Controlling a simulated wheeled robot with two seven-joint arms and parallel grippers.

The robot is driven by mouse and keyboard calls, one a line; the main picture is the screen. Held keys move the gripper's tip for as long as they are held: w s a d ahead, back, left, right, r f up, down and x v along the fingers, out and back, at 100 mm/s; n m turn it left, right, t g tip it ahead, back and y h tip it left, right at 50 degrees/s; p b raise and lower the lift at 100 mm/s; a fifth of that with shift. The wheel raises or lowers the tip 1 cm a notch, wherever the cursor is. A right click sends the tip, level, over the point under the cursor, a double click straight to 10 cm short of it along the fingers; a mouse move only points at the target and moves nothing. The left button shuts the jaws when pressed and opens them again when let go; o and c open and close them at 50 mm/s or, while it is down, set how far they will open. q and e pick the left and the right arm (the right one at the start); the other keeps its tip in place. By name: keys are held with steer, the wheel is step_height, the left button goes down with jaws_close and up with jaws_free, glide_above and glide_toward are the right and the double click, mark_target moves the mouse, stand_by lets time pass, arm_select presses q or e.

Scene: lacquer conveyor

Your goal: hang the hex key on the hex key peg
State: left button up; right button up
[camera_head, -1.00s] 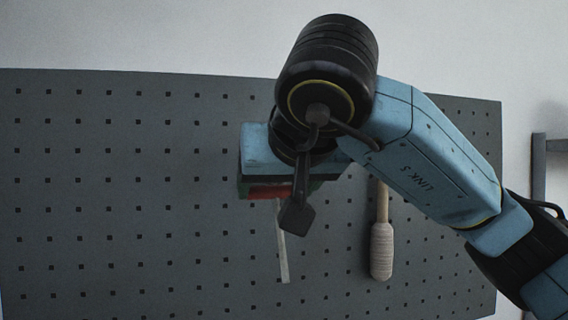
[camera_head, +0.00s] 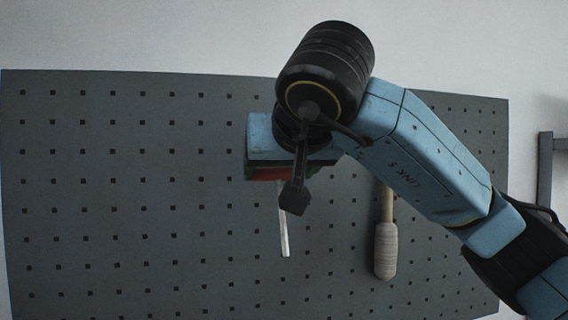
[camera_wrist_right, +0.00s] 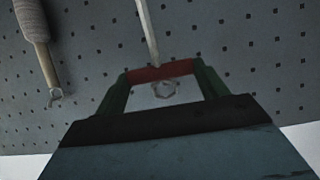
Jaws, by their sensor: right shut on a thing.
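My right gripper (camera_head: 270,173) is in front of the pegboard, mostly hidden in the head view by its own wrist. In the right wrist view its green fingers (camera_wrist_right: 163,85) are shut on the hex key. A small metal ring (camera_wrist_right: 165,89) shows between the fingers, at the end opposite the shaft. I cannot make out the hex key peg. My left gripper is not in view.
The dark grey pegboard (camera_head: 120,190) fills most of the head view. A tool with a pale, wrapped handle (camera_head: 386,250) hangs to the right of the hex key; its ring end (camera_wrist_right: 55,96) shows in the right wrist view. The board's left part is clear.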

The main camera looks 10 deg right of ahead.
steer(key=shift+w+r+p+x, duration=0.1)
steer(key=shift+r+p+x, duration=0.1)
steer(key=shift+x, duration=0.75)
steer(key=shift+w+r+p+x, duration=0.1)
steer(key=shift+p+x, duration=0.05)
steer(key=shift+x, duration=0.75)
steer(key=shift+w+r+p+x, duration=0.1)
steer(key=shift+r+p+x, duration=0.1)
steer(key=shift+x, duration=0.75)
steer(key=o, duration=1.1)
steer(key=shift+s, duration=0.15)
